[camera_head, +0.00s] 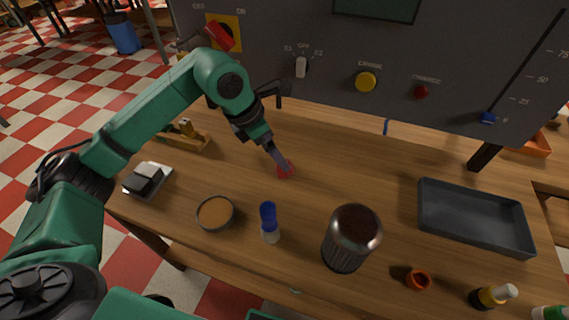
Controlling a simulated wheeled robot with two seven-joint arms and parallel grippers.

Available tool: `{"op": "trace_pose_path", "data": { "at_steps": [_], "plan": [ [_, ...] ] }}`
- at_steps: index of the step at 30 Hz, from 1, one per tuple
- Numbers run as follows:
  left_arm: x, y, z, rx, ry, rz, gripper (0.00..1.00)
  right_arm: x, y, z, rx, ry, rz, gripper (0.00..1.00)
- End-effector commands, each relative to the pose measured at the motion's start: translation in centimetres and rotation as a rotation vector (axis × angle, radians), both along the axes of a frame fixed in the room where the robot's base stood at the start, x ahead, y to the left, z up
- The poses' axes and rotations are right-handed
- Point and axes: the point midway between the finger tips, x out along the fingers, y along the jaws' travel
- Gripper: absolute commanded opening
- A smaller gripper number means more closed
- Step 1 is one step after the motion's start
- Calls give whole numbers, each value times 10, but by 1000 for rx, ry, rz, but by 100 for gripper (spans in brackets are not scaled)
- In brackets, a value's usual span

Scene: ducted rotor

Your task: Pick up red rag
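The red rag (286,171) is a small crumpled red piece on the wooden table, near its middle. My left gripper (277,158) reaches down from the upper left, with its fingertips right at the rag's upper left side and overlapping it in the picture. The fingers appear as one narrow bar from this angle, so I cannot tell whether they are open or shut, or whether they grip the rag. Part of the rag is hidden behind the fingers. My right gripper is not in view.
A grey control panel (330,62) stands behind the table. In front of the rag are a brown-filled bowl (215,213), a blue-topped bottle (269,222) and a dark metal cylinder (351,238). A dark tray (475,216) lies at right. The table between rag and tray is clear.

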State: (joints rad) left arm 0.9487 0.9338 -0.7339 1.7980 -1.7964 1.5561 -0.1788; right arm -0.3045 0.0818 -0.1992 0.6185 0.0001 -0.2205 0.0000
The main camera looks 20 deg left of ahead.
Motion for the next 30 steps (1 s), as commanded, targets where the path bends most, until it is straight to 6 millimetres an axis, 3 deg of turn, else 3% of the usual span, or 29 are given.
{"op": "trace_pose_path", "data": {
  "at_steps": [12,18,19,20,25,30],
  "plan": [
    [17,-18,-59,-3,2,-2,100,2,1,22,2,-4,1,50],
    [18,-19,-63,-2,-2,-2,100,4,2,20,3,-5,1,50],
    [18,-19,-63,-2,-2,-2,96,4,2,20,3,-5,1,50],
    [18,-19,-63,-3,-1,-3,85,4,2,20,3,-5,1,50],
    [18,-19,-62,-3,-1,-3,20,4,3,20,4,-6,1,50],
    [18,-19,-62,-3,-1,-3,19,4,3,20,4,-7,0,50]
  ]
}}
